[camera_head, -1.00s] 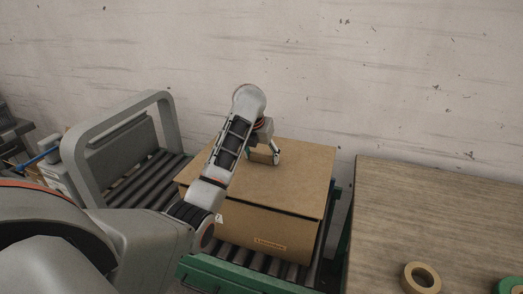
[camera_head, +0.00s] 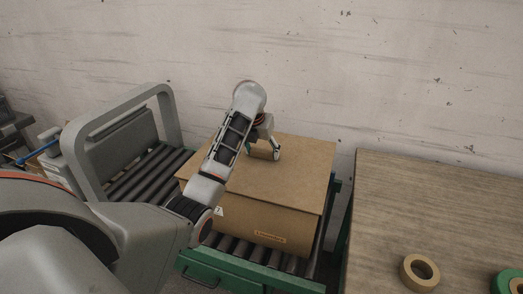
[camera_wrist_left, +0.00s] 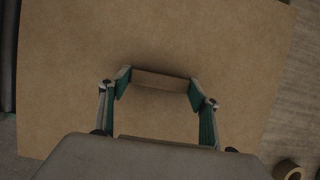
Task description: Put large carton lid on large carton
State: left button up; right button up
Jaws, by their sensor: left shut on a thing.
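The large carton lid (camera_head: 300,178) is a flat brown board with a small block-shaped grip (camera_head: 262,151) on top. It lies over the large carton (camera_head: 265,222), a brown box with a small orange-framed label on its front. The lid covers the carton's top, with a thin dark line under its front edge; I cannot tell whether it is fully seated. My left gripper (camera_head: 263,154) is shut on the lid's grip. In the left wrist view, its green-padded fingers (camera_wrist_left: 158,90) stand on both sides of the grip, above the lid (camera_wrist_left: 60,80). My right gripper is not in view.
The carton stands on a green-framed roller conveyor (camera_head: 240,272). A grey arched machine frame (camera_head: 172,115) stands over the rollers at left. A wooden table (camera_head: 430,215) at right holds a tan tape roll (camera_head: 407,276) and a green one (camera_head: 499,284). A wall closes the back.

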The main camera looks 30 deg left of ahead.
aim_at(259, 163)
pick_arm(q)
jog(key=shift+f, duration=0.55)
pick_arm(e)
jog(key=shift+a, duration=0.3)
pick_arm(q)
jog(key=o, duration=1.3)
jog(key=v, duration=0.7)
jog(key=shift+r, duration=0.15)
jog(key=shift+s+r, duration=0.1)
jog(key=shift+s, duration=0.05)
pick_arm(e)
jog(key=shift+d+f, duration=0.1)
